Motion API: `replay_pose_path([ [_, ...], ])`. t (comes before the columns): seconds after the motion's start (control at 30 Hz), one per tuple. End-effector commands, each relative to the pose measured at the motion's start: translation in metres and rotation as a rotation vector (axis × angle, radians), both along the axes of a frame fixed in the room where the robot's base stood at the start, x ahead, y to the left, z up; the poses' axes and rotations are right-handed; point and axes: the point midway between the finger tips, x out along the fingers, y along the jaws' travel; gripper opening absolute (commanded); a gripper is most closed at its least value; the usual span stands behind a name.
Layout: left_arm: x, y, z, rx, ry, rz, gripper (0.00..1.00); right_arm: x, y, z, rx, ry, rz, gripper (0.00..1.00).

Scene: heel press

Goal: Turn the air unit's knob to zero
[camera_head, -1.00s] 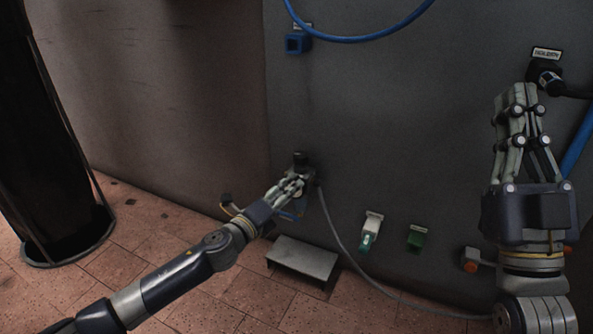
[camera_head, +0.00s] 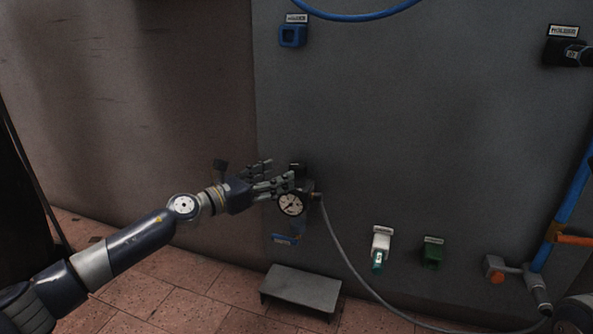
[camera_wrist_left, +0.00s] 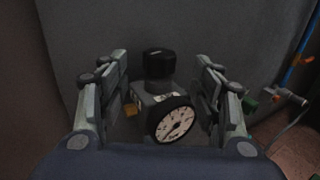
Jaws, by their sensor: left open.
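The air unit is mounted low on the grey wall panel, with a round white-faced gauge (camera_head: 291,204) on its front. Its black knob (camera_head: 298,168) sits on top, partly behind my fingers in the head view. In the left wrist view the knob (camera_wrist_left: 159,62) stands upright above the grey body, and the gauge (camera_wrist_left: 171,120) faces me. My left gripper (camera_head: 277,173) is open and comes in from the left at knob height. In the left wrist view its fingers (camera_wrist_left: 162,66) stand either side of the knob, with a visible gap on both sides. My right gripper is out of view.
A grey hose (camera_head: 347,261) runs from the unit down to the right. A metal step (camera_head: 302,287) stands below. A blue socket (camera_head: 292,36) is above.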

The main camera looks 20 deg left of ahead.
Motion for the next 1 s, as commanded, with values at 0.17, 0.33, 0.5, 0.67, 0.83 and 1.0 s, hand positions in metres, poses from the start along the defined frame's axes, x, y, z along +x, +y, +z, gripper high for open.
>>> replay_pose_path([
  [0.17, 0.024, -0.015, -0.002, -0.002, -0.002, 0.000, 0.59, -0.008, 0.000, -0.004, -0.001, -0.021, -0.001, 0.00],
  [0.33, 0.045, -0.027, -0.001, -0.002, -0.003, 0.000, 0.59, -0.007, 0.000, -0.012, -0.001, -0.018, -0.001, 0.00],
  [0.5, 0.059, -0.036, -0.001, -0.003, -0.002, 0.000, 0.59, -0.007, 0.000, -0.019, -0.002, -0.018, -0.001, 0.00],
  [0.67, 0.064, -0.038, 0.000, -0.002, 0.000, 0.001, 0.59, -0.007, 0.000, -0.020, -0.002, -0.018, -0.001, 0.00],
  [0.83, 0.065, -0.039, 0.000, -0.002, 0.000, 0.000, 0.59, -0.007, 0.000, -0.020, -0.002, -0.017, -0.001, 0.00],
  [1.0, 0.064, -0.039, 0.000, -0.002, 0.000, 0.000, 0.41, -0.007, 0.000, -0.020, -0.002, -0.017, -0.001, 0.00],
])
